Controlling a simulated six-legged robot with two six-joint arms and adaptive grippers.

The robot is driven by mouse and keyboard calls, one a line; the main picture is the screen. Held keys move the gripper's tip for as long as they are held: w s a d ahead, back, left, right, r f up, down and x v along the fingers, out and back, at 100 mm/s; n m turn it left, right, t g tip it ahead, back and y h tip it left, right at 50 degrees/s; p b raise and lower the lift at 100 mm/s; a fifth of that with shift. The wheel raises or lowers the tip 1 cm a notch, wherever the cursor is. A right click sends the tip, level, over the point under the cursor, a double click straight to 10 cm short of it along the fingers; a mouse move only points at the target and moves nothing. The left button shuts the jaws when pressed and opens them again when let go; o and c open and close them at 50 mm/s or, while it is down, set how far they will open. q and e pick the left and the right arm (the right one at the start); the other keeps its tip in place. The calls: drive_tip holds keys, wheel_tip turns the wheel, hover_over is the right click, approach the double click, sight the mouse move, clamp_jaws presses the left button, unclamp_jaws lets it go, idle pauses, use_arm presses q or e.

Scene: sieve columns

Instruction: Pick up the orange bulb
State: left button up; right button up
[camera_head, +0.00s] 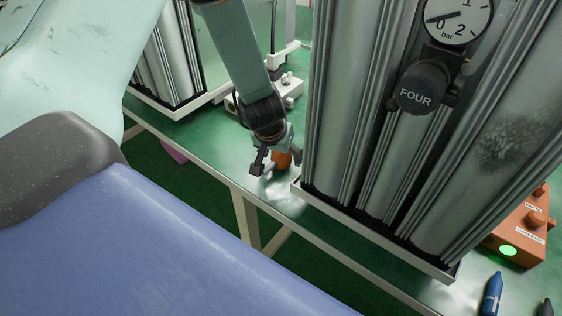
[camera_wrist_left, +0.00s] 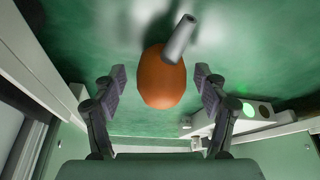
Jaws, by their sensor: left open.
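The orange bulb (camera_head: 282,159) is on the green bench top in the head view, partly hidden by my left gripper (camera_head: 274,163). In the left wrist view the orange bulb (camera_wrist_left: 161,80) lies between the two open fingers of my left gripper (camera_wrist_left: 159,82), with a gap on each side. A grey cylindrical nozzle (camera_wrist_left: 181,39) sticks out from the bulb's upper right. My left gripper is open and holds nothing. My right gripper is in neither view.
A tall metal column unit (camera_head: 385,130) marked FOUR, with a gauge, stands close to the right of the left gripper. A white box (camera_head: 287,90) is behind it. The orange control box (camera_head: 520,232) and blue marker-like bottle (camera_head: 492,294) are at right. The bench edge (camera_head: 215,170) runs in front.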

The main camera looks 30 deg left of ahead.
use_arm(q)
drive_tip(key=shift+w+a+f, duration=0.25)
drive_tip(key=shift+w+f, duration=0.4)
drive_tip(key=shift+f, duration=0.1)
drive_tip(key=shift+s+d+r, duration=0.2)
drive_tip(key=shift+s+r, duration=0.15)
drive_tip(key=shift+s, duration=0.05)
drive_tip(key=c, duration=0.4)
drive_tip(key=shift+w+a+f, duration=0.1)
drive_tip(key=shift+w+f, duration=0.1)
drive_tip(key=c, duration=0.4)
